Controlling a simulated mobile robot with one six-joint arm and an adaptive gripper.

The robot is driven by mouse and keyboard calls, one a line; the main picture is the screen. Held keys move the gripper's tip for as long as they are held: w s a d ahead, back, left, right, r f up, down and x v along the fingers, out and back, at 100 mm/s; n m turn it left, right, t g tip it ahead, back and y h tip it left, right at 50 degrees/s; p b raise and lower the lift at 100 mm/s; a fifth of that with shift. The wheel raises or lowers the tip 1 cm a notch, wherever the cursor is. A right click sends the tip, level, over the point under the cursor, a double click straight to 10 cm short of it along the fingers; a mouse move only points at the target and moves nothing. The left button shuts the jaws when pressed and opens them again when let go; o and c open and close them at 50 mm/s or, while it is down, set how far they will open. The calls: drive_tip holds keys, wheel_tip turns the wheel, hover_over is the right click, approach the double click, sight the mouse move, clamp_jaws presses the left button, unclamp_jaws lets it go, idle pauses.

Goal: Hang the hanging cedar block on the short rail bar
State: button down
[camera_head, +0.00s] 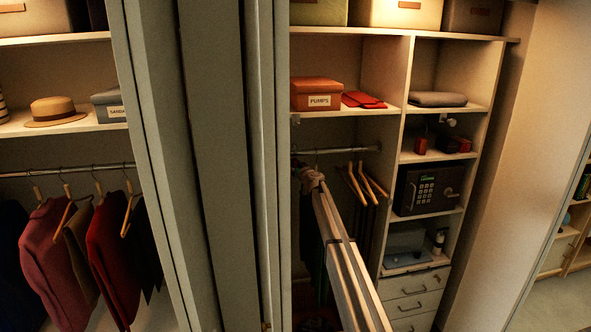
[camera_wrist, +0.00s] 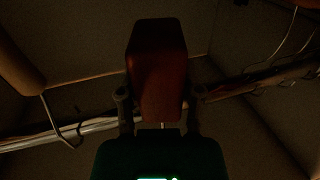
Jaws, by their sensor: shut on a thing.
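My gripper (camera_wrist: 160,97) is shut on the reddish-brown cedar block (camera_wrist: 157,62), with one finger on each side of it in the wrist view. The block's hook cannot be clearly made out. The short rail bar (camera_wrist: 55,137) runs behind the block across the dark wrist view. In the head view, the rail bar (camera_head: 361,149) crosses the right closet section, and my gripper (camera_head: 308,178) is just below its left part. The block cannot be told apart from the gripper there. Whether block and rail touch cannot be told.
Wooden hangers (camera_head: 366,180) hang on the rail right of my gripper; a hanger (camera_wrist: 22,65) also shows at left in the wrist view. Dark clothes hang below. An orange box (camera_head: 316,95) stands on the shelf above. A safe (camera_head: 428,188) is at right. A thick upright panel (camera_head: 215,150) stands left.

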drive_tip(key=shift+w+a+f+b, duration=0.1)
drive_tip(key=shift+w+f+b, duration=0.2)
drive_tip(key=shift+f+b, duration=0.3)
drive_tip(key=shift+w+a+f+b, duration=0.1)
drive_tip(key=shift+w+f+b, duration=0.2)
drive_tip(key=shift+f+b, duration=0.25)
drive_tip(key=shift+f+b, duration=0.35)
idle(0.4)
drive_tip(key=shift+c, duration=0.9)
unclamp_jaws()
drive_tip(key=shift+s, duration=0.1)
drive_tip(key=v, duration=1.2)
